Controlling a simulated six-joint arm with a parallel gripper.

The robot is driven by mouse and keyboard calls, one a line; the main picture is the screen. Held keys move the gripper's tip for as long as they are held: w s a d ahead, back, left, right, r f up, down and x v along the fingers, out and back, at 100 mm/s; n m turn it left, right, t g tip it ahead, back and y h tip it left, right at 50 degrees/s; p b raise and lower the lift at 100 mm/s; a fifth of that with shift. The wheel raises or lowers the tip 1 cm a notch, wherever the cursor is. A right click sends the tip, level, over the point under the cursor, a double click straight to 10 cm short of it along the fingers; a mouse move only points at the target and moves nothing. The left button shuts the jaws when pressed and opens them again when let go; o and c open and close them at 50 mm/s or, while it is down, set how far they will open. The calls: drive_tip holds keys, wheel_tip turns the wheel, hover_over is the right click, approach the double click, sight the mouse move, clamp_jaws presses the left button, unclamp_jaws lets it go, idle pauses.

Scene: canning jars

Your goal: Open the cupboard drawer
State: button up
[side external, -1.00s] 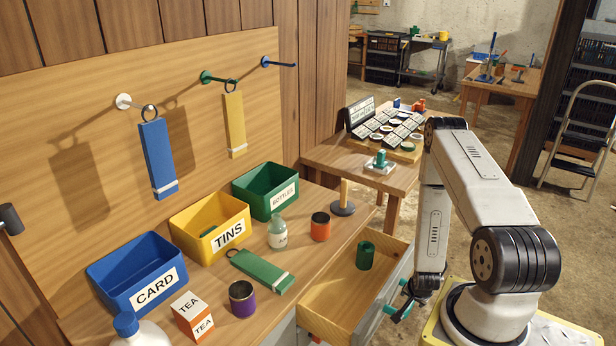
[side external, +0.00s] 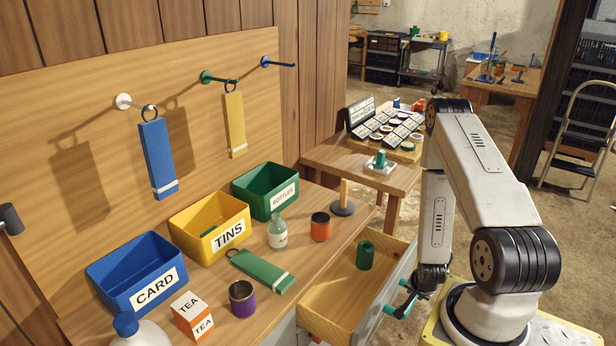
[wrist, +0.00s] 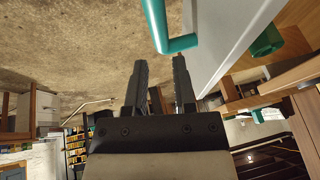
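The cupboard drawer (side external: 330,321) is pulled out from under the worktop, with its wooden inside showing. A green cylinder (side external: 366,255) stands in it. Its teal handle (side external: 396,311) is on the grey outer front. My gripper (side external: 404,301) is just outside that front, beside the handle. In the wrist view, my gripper (wrist: 160,64) has its two fingers apart with nothing between them. The handle (wrist: 182,44) lies just past the fingertips, closer to the right one, and appears clear of the grip. The grey drawer front (wrist: 222,50) is to the right.
The worktop holds a blue bin (side external: 135,270), yellow bin (side external: 208,222), green bin (side external: 266,188), tea box (side external: 192,315), purple tin (side external: 243,299) and fallen green tag (side external: 262,271). A side table (side external: 345,166) stands behind. Floor right of the drawer is occupied by my base.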

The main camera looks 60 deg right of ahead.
sight(389, 288)
drive_tip(key=shift+w+r, duration=0.2)
drive_tip(key=shift+w, duration=0.1)
clamp_jaws()
drive_tip(key=w+r+n, duration=0.1)
drive_tip(key=w, duration=0.1)
drive_tip(key=w+a+r+n, duration=0.1)
drive_tip(key=w+r, duration=0.1)
drive_tip(key=w+r+n+y, duration=0.1)
drive_tip(key=w+r, duration=0.1)
drive_tip(key=shift+w+a+r+n+t, duration=0.15)
drive_tip(key=shift+w+a+n+t, duration=0.15)
drive_tip(key=shift+a+n+t, duration=0.1)
drive_tip(key=w+a+r+n+y, duration=0.1)
drive_tip(key=w+a+r+n, duration=0.2)
drive_tip(key=a+r+n, duration=0.25)
drive_tip(key=w+a+r+n+g+y, duration=0.1)
drive_tip(key=w+a+r+n, duration=0.25)
drive_tip(key=a+r, duration=0.35)
drive_tip(key=w+a+r+n+y, duration=0.1)
drive_tip(key=w+a+r+n, duration=0.1)
drive_tip(key=a+r+n, duration=0.4)
drive_tip(key=w+d+f+g, duration=0.1)
drive_tip(key=d+f+g, duration=0.1)
drive_tip(key=f, duration=0.6)
drive_tip(key=w+d+f+g, duration=0.2)
drive_tip(key=d+f+g, duration=0.1)
drive_tip(key=f, duration=0.6)
drive_tip(key=shift+f+g+y, duration=0.25)
drive_tip(key=shift+g+y, duration=0.05)
drive_tip(key=shift+g, duration=0.3)
